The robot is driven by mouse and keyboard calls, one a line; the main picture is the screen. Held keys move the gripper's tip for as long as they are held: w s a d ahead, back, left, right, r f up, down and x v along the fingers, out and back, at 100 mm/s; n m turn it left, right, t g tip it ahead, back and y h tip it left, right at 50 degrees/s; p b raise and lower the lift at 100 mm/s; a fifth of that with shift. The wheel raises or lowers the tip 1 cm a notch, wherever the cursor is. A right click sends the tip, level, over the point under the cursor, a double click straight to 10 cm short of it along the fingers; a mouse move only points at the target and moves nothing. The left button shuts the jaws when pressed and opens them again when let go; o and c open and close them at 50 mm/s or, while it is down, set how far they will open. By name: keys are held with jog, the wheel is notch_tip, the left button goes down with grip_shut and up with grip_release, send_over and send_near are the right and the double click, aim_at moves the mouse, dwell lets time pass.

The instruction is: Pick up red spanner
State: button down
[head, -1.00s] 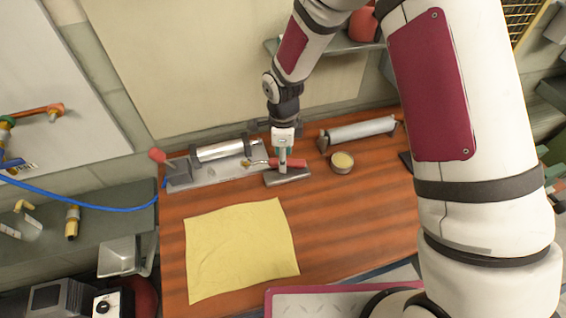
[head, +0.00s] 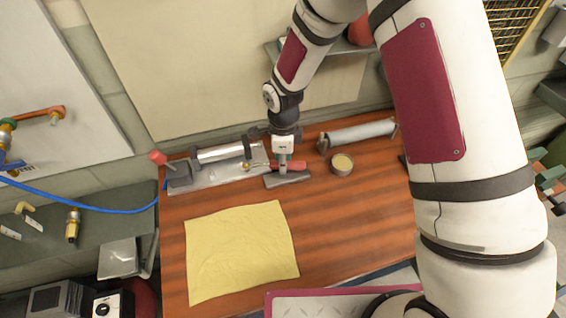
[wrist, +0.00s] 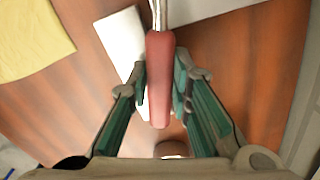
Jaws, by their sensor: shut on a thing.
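The red spanner shows in the wrist view as a red handle (wrist: 160,75) with a metal shaft running up out of the top edge. In the head view its red handle (head: 296,165) lies just above a flat grey block (head: 290,180) on the wooden table, partly hidden by my gripper (head: 283,168). In the wrist view my gripper (wrist: 161,75) has one green-backed finger on each side of the handle and is shut on it. The spanner's far end is out of the wrist view. I cannot tell whether it still touches the block.
A yellow cloth (head: 240,250) covers the front left of the wooden table (head: 340,225). A metal tray (head: 225,178) with a roller lies left of my gripper. A round tin (head: 342,164) and another roller (head: 358,133) are to the right. The table's front middle is clear.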

jog(key=shift+r, duration=0.2)
jog(key=shift+w+r, duration=0.1)
jog(key=shift+r, duration=0.55)
jog(key=shift+r+b, duration=0.4)
jog(key=shift+r, duration=0.55)
jog(key=s+d, duration=0.1)
jog(key=s, duration=0.3)
jog(key=s+d+r, duration=0.1)
jog(key=s+d, duration=0.1)
jog(key=s, duration=0.3)
jog(key=s+d, duration=0.2)
jog(key=s, duration=0.3)
jog(key=shift+s+r, duration=0.2)
jog(key=shift+s, duration=0.05)
jog(key=w+a+r+m, duration=0.3)
jog(key=w+a+r, duration=0.1)
jog(key=w, duration=0.7)
jog(key=shift+a, duration=0.85)
jog(key=shift+r+p, duration=0.15)
jog(key=shift+p, duration=0.25)
jog(key=shift+w+f+b, duration=0.1)
jog(key=shift+f+b, duration=0.45)
jog(key=shift+f, duration=2.3)
